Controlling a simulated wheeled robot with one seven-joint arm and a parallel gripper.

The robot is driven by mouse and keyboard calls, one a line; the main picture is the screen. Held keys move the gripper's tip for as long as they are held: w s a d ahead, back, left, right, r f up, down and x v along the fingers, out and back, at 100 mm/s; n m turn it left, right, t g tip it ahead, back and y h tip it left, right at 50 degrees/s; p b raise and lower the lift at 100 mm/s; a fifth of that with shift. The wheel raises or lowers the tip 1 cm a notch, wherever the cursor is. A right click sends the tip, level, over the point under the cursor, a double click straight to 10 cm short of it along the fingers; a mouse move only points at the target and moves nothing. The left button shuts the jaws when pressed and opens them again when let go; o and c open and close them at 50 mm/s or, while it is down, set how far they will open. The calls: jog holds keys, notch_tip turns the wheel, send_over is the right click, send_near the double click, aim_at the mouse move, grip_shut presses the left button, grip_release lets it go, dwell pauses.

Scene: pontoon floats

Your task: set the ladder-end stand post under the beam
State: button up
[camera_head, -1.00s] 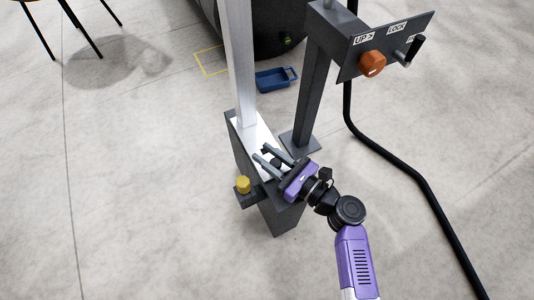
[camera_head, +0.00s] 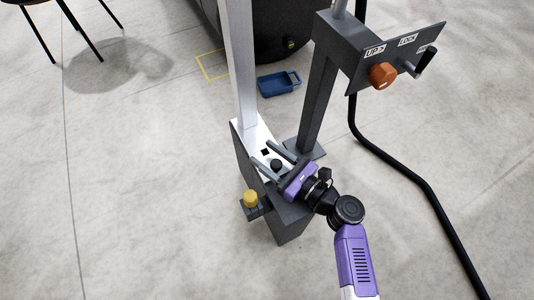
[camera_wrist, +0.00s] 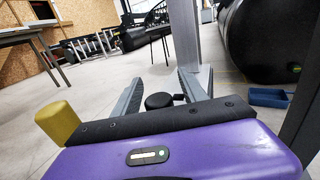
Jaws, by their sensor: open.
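A dark grey box-shaped base (camera_head: 258,190) with a white top stands on the floor, and a tall silver post (camera_head: 238,60) rises from its far end. The post's upper end is out of view. A round black knob (camera_head: 276,165) is on the near part of the top; it also shows in the wrist view (camera_wrist: 158,100). My gripper (camera_head: 262,151) is open, its two fingers on either side of the knob and apart from it. No beam can be made out. I cannot tell which upright is the ladder-end stand post.
A dark grey column (camera_head: 318,95) right of the base carries a panel (camera_head: 402,60) with an orange knob (camera_head: 382,76) and a crank. A yellow knob (camera_head: 250,198) juts from the base's side. A blue tray (camera_head: 278,84) and black hose (camera_head: 415,180) lie on the floor.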

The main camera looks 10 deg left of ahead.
aim_at(281, 166)
jog(key=p+v, duration=0.2)
jog(key=v, duration=0.5)
jog(key=shift+w+p, duration=0.1)
jog(key=shift+p, duration=0.2)
jog(key=shift+s+d, duration=0.25)
jog(key=shift+d, duration=0.1)
jog(key=shift+d, duration=0.1)
